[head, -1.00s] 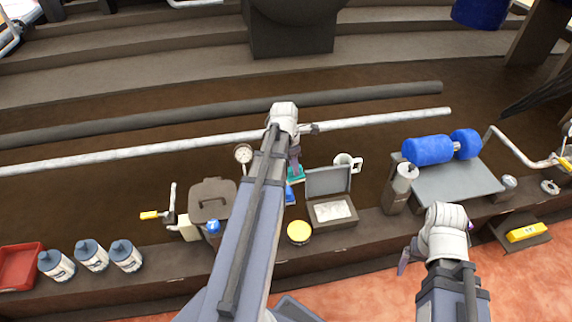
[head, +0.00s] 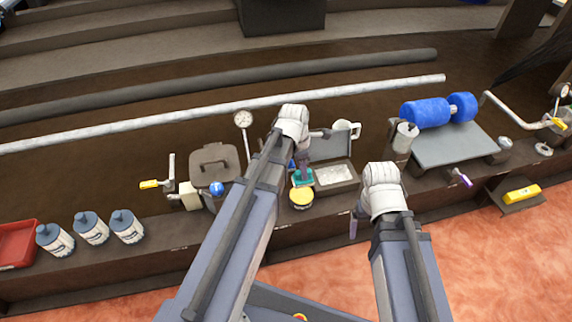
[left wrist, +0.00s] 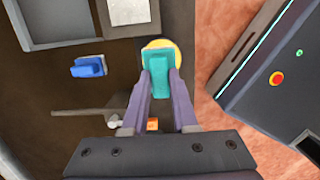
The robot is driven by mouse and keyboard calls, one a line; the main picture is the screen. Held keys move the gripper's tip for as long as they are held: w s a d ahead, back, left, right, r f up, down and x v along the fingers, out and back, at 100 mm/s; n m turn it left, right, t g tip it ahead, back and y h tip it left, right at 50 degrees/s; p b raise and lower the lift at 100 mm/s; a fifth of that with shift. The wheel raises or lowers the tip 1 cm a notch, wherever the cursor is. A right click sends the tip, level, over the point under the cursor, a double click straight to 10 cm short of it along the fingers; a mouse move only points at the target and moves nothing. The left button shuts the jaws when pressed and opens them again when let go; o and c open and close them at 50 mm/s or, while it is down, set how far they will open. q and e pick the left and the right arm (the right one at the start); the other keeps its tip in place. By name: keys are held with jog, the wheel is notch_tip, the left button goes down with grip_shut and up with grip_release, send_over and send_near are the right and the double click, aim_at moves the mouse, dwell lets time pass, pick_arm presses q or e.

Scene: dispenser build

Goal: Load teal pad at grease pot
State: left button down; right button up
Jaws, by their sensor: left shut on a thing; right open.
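My left gripper (head: 303,168) is shut on the teal pad (head: 302,179) and holds it at the far side of a round pot with a yellow top (head: 301,196), which I take as the grease pot. In the left wrist view the teal pad (left wrist: 160,88) is between the fingers and overlaps the yellow pot top (left wrist: 165,50). I cannot tell whether pad and grease touch. My right gripper (head: 355,226) is open and empty, to the right of the pot and nearer me. Its second finger is mostly hidden.
A grey case (head: 335,184) with a pale slab stands right of the pot. A blue pad (left wrist: 88,67) lies nearby. A lidded grey bin (head: 214,165) and a dial gauge (head: 243,120) are to the left. White bottles (head: 91,228) stand further left; a blue roller (head: 428,112) is right.

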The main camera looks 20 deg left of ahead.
aim_at(302, 183)
pick_arm(q)
jog(key=shift+s, duration=0.1)
jog(key=shift+f, duration=0.1)
notch_tip(302, 183, down, 6)
jog(key=b, duration=0.6)
jog(key=shift+f+b, duration=0.45)
jog(key=shift+b, duration=0.1)
dwell(2.1)
jog(key=shift+r, duration=0.1)
notch_tip(302, 183, up, 7)
jog(key=p, duration=0.7)
dwell(0.5)
notch_tip(302, 183, up, 38)
jog(key=p, duration=3.8)
